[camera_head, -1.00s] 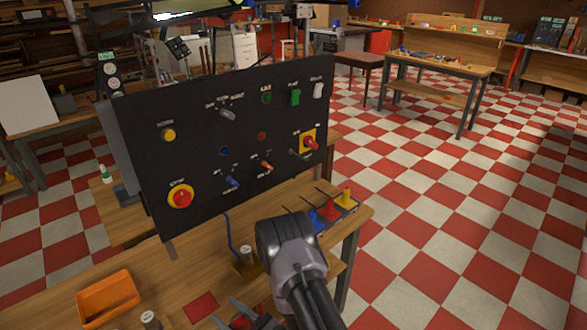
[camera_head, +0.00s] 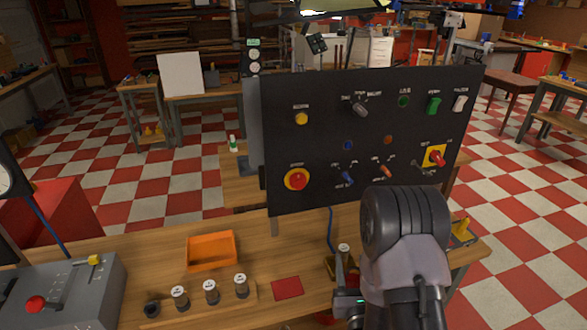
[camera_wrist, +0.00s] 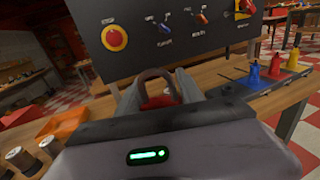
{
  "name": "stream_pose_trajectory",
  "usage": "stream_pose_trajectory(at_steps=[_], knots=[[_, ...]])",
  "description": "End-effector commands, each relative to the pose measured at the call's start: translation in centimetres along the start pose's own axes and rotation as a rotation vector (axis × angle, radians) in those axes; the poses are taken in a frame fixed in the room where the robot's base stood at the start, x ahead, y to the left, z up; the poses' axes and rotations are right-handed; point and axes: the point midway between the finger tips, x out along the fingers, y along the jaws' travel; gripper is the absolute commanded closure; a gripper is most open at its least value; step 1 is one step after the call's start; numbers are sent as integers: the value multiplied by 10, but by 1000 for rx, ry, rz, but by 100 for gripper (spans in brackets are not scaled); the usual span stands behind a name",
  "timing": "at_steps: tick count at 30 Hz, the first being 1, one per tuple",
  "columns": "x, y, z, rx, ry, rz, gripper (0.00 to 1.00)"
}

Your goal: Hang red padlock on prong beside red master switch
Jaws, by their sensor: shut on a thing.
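The red padlock (camera_wrist: 160,101) is between the fingers of my gripper (camera_wrist: 158,88) in the wrist view, with its dark shackle upward. Its lower body is hidden behind the gripper housing. The gripper is apart from the panel, lower and to the left of the prong.
The black panel (camera_head: 330,130) stands on a wooden bench (camera_head: 150,255). Blue (camera_wrist: 252,76), red (camera_wrist: 275,66) and yellow (camera_wrist: 293,56) pieces stand on the bench's right. An orange bin (camera_head: 211,250), several spools and a red mat (camera_head: 286,288) lie in front of the panel.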

Motion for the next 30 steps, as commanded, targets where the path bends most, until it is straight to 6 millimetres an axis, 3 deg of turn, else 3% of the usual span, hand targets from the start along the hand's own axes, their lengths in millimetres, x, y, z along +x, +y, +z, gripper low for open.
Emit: stream_pose_trajectory(at_steps=[4,7,12,18,26,30], knots=[[-1,6,-6,-7,7,33,100],[-6,29,-26,-22,19,145,100],[-32,71,-64,-21,19,360,100],[-53,93,-81,-2,3,474,100],[-52,95,-82,-2,0,480,100],[-26,112,-82,-6,-6,485,100]])
